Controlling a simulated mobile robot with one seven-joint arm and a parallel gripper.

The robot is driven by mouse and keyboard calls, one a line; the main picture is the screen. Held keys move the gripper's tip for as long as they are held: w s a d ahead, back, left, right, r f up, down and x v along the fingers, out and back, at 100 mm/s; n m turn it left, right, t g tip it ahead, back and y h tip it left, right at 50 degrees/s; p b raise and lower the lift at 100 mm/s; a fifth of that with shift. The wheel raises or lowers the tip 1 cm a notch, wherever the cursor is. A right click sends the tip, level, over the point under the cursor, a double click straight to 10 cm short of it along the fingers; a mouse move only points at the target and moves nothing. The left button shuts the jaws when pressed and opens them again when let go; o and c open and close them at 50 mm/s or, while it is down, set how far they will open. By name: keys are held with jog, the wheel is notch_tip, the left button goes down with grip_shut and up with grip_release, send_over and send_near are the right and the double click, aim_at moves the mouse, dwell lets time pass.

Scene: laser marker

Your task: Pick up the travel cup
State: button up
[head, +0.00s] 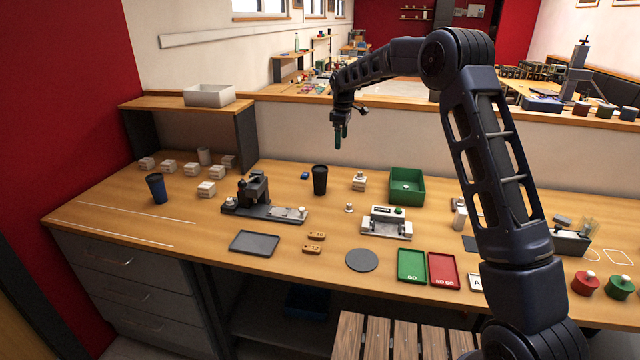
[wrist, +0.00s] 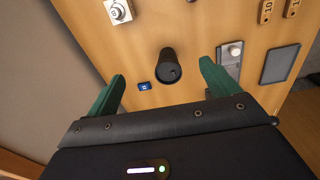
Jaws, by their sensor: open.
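Two cups stand upright on the wooden bench. A black cup with a dark lid (head: 320,180) is near the middle of the bench, and a blue tapered cup (head: 157,188) is at the left. I cannot tell by name which is the travel cup. My gripper (head: 338,136) is open and empty, in the air above and behind the black cup in the head view. In the wrist view the black cup (wrist: 168,68) shows between the two spread green fingers of my gripper (wrist: 162,74), apart from both and farther off. The blue cup is not in the wrist view.
A small blue item (head: 305,175) lies left of the black cup. A dark clamp fixture (head: 262,211) stands in front-left, a white block with a knob (head: 359,182) to the right, and a green box (head: 407,186) beyond it.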

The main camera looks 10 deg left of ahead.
jog(key=n, duration=0.2)
send_near(320, 175)
jog(key=shift+g, duration=0.3)
jog(key=w, duration=0.2)
jog(key=w+f, duration=0.1)
jog(key=w, duration=0.1)
jog(key=shift+a, duration=0.3)
jog(key=shift+s+a+f, duration=0.1)
jog(key=shift+f, duration=2.65)
jog(key=shift+a+f, duration=0.1)
jog(key=shift+f, duration=2.65)
jog(key=c, duration=0.8)
